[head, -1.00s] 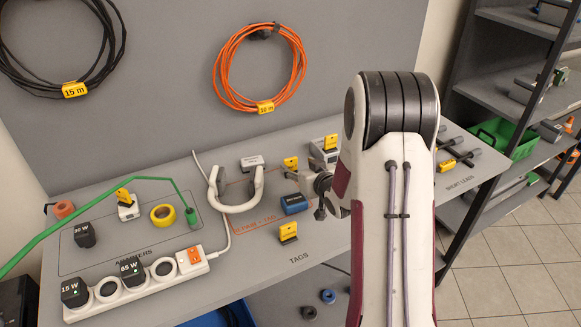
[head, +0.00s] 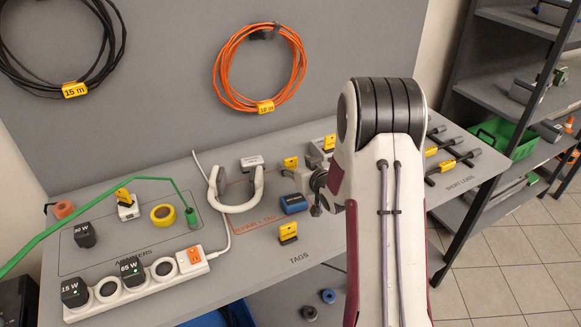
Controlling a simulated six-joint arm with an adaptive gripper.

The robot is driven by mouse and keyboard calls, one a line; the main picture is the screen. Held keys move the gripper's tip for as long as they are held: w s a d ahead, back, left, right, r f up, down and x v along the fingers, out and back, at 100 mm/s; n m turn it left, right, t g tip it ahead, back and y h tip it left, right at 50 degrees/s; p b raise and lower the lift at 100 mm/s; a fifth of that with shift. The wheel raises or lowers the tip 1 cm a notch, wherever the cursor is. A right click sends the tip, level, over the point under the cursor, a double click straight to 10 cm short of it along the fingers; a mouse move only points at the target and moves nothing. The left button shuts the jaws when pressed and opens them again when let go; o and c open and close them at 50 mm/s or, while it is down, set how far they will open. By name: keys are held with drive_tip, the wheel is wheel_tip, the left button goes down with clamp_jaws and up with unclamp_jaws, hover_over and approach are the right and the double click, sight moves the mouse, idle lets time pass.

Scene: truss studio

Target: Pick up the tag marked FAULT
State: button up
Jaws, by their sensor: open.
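I cannot read FAULT on any tag. A yellow tag (head: 288,231) stands at the table's front edge by the word TAGS. My gripper (head: 316,209) is open and small in view, just right of the blue box and above the table. My white arm hides part of it and the table behind.
A power strip (head: 137,287) with plugs runs along the front left. Short leads with yellow tags (head: 447,166) lie at right.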

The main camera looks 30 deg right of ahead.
sight(291, 162)
drive_tip(key=shift+w+d+f, duration=0.15)
drive_tip(key=shift+w+f, duration=0.4)
drive_tip(key=shift+w, duration=0.05)
drive_tip(key=shift+w+d+f, duration=0.15)
drive_tip(key=shift+w+f, duration=0.35)
drive_tip(key=shift+w, duration=0.05)
drive_tip(key=shift+x, duration=1.1)
drive_tip(key=c, duration=1)
